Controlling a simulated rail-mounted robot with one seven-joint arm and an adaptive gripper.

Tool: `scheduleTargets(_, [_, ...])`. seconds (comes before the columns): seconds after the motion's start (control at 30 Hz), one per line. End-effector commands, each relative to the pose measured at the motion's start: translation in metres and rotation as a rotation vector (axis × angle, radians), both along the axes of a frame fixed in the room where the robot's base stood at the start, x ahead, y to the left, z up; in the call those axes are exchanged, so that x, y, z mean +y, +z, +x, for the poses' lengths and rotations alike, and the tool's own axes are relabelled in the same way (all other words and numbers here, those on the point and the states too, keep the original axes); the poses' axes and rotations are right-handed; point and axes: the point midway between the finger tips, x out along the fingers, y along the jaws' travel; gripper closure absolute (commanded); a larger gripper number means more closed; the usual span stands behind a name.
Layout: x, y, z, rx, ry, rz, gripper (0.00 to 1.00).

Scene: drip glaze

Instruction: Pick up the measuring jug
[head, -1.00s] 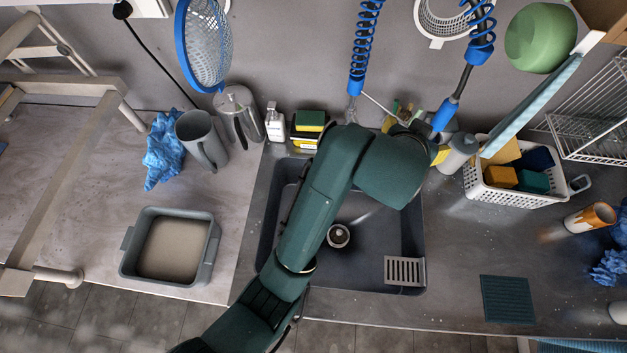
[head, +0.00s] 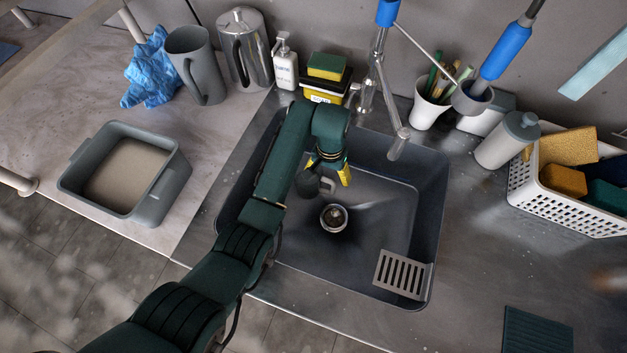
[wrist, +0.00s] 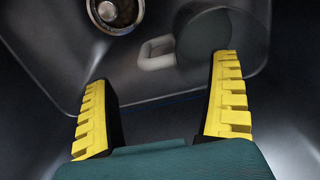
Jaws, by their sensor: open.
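A dark grey round vessel (wrist: 222,38) with a paler loop handle (wrist: 157,53) lies in the sink, top right of centre in the wrist view. It is partly hidden by my right finger there. In the head view the vessel (head: 308,184) shows beside my gripper, partly covered. In the head view my gripper (head: 329,172) is low over the sink's left half. A tall grey jug (head: 196,68) with a handle stands on the left counter. I cannot tell which is the measuring jug.
The sink (head: 415,215) has a drain (head: 333,217) and a slotted rack (head: 403,272). The tap (head: 385,105) hangs over its back. A steel pitcher (head: 245,48), a soap bottle (head: 285,65) and sponges (head: 327,67) stand behind. A grey tub (head: 165,190) is left.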

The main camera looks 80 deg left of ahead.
Motion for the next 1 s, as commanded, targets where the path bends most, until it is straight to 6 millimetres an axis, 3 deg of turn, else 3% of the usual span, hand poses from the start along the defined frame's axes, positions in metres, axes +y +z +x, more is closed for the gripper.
scheduleTargets(0.4, [0.000,-0.061,0.004,-0.001,-0.001,0.002,0.08])
scheduleTargets(0.67, [0.001,-0.064,0.004,-0.002,-0.001,0.003,0.08])
scheduleTargets(0.77, [0.001,-0.064,0.004,-0.002,-0.001,0.002,0.23])
scheduleTargets(1.0, [0.000,-0.064,0.004,-0.002,-0.001,0.002,0.69])
